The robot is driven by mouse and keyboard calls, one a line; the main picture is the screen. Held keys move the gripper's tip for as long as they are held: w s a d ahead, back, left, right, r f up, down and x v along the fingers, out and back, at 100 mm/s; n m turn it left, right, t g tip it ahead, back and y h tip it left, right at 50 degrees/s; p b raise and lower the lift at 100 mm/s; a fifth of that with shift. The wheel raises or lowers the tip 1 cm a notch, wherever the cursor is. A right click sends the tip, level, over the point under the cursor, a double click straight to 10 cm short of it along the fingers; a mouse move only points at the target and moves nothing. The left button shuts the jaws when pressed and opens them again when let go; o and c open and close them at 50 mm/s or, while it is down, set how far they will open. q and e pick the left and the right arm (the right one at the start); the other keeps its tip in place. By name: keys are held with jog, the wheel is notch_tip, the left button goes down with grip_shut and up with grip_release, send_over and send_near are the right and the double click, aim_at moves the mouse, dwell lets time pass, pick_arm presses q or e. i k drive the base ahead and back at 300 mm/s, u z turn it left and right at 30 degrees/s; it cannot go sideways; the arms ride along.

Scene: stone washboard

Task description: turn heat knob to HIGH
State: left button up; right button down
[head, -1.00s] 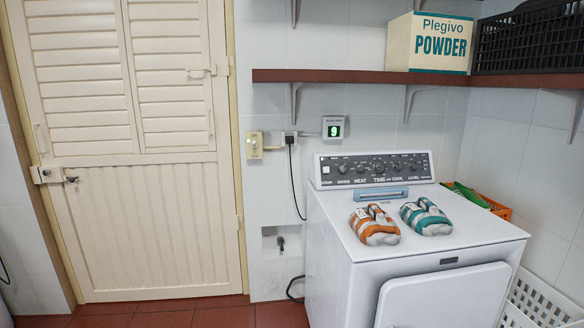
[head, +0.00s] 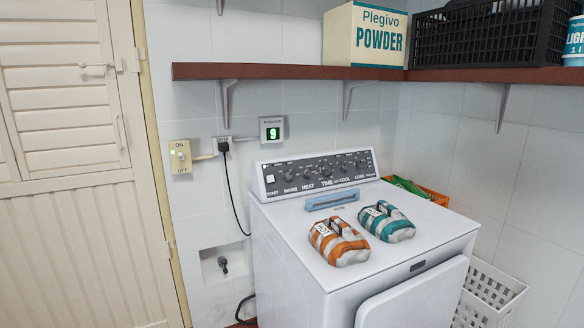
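The heat knob (head: 308,173) is a small dark knob on the black control panel (head: 279,170) at the back of the white dryer (head: 297,235). Neither of my grippers shows in the head view.
Orange and teal bundles (head: 339,242) (head: 387,222) lie on the dryer top, near a blue piece (head: 332,199). A brown shelf (head: 290,72) hangs above, holding a powder box (head: 366,35) and black crate (head: 480,37). A white basket (head: 488,292) stands at right. A door is at left.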

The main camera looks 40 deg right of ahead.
aim_at(305, 173)
jog(key=i, duration=1.35)
jog(key=z, duration=3.3)
